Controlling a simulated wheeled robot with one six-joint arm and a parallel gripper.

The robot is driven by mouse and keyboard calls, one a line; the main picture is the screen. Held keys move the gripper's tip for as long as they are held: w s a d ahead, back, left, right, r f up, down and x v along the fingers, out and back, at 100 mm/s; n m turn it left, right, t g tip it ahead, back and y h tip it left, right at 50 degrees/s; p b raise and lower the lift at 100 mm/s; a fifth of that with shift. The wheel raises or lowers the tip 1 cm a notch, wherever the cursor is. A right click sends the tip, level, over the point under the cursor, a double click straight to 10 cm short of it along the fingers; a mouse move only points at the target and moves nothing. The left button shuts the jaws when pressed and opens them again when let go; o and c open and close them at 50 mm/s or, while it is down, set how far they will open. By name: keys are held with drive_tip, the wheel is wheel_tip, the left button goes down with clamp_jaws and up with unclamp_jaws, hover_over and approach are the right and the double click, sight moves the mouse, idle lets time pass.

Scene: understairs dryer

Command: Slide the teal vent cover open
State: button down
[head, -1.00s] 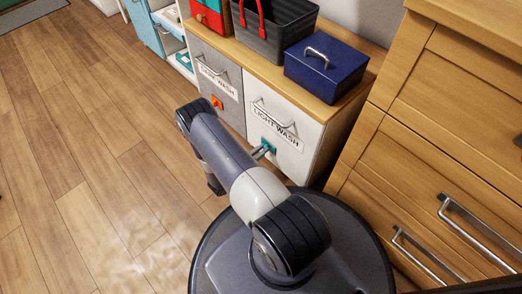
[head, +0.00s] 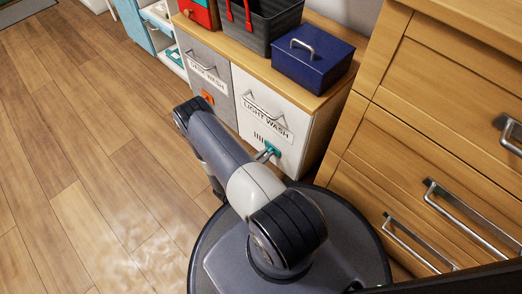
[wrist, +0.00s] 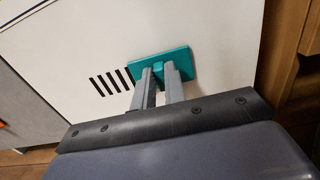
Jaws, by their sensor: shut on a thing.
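The teal vent cover (wrist: 182,62) is a small flat plate with a raised tab on the white LIGHT WASH front. It also shows in the head view (head: 272,150). My gripper (wrist: 160,72) is shut on the cover's tab. Dark vent slots (wrist: 109,84) lie uncovered just left of the cover in the wrist view, and they also show in the head view (head: 262,138). The tab is partly hidden between my fingers.
An orange cover (head: 207,97) sits on the grey DARK WASH front to the left. A blue box (head: 312,62) and a dark basket (head: 268,22) stand on the wooden top. A wooden drawer unit (head: 430,130) with metal handles stands close on the right. The floor at left is clear.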

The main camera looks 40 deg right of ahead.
drive_tip(key=shift+s, duration=0.25)
drive_tip(key=c, duration=1.4)
unclamp_jaws()
drive_tip(key=shift+c, duration=0.2)
drive_tip(key=shift+w, duration=0.1)
